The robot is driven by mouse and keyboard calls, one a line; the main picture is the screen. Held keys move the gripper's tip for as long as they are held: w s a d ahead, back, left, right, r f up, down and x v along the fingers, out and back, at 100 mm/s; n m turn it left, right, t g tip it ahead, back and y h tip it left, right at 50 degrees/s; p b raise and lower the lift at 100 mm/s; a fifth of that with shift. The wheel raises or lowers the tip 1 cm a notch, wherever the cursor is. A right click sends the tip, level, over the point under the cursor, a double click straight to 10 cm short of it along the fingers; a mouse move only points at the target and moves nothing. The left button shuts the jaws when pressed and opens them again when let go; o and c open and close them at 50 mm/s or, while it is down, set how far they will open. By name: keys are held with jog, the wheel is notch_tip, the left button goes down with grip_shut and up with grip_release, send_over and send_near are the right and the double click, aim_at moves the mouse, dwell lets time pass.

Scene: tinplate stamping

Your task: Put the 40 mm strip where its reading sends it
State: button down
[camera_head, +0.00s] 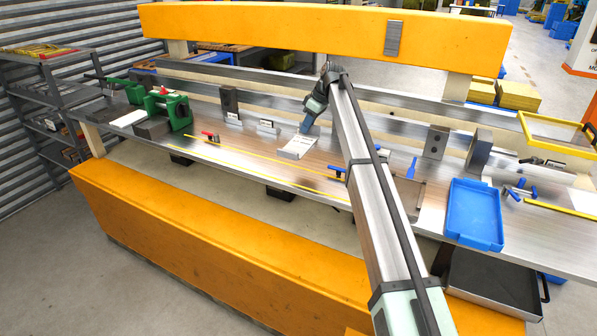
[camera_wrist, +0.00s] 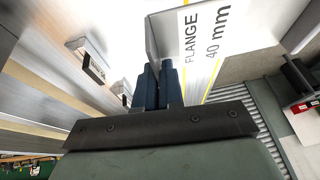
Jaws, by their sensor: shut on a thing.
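The 40 mm strip (camera_wrist: 232,30) is a bent metal piece with a pale face reading "FLANGE 40 mm". In the head view it shows at the middle of the bench (camera_head: 299,146), below my fingers. My gripper (camera_wrist: 159,82) is shut on its upright metal edge, with both blue fingers close together. In the head view my gripper (camera_head: 307,126) reaches down to the strip's back edge. I cannot tell whether the strip touches the bench. The fingers partly hide the held edge.
Two small labelled pieces (camera_head: 268,127) (camera_head: 233,119) stand left of the strip. A green clamp device (camera_head: 172,110) is further left. A blue tray (camera_head: 474,213) lies at the right. Red-handled (camera_head: 210,136) and blue-handled (camera_head: 338,170) clamps sit along the bench.

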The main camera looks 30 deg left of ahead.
jog(key=shift+f, duration=5)
jog(key=shift+f, duration=0.1)
jog(key=c, duration=1.3)
grip_release()
jog(key=shift+o, duration=0.2)
jog(key=v, duration=1.2)
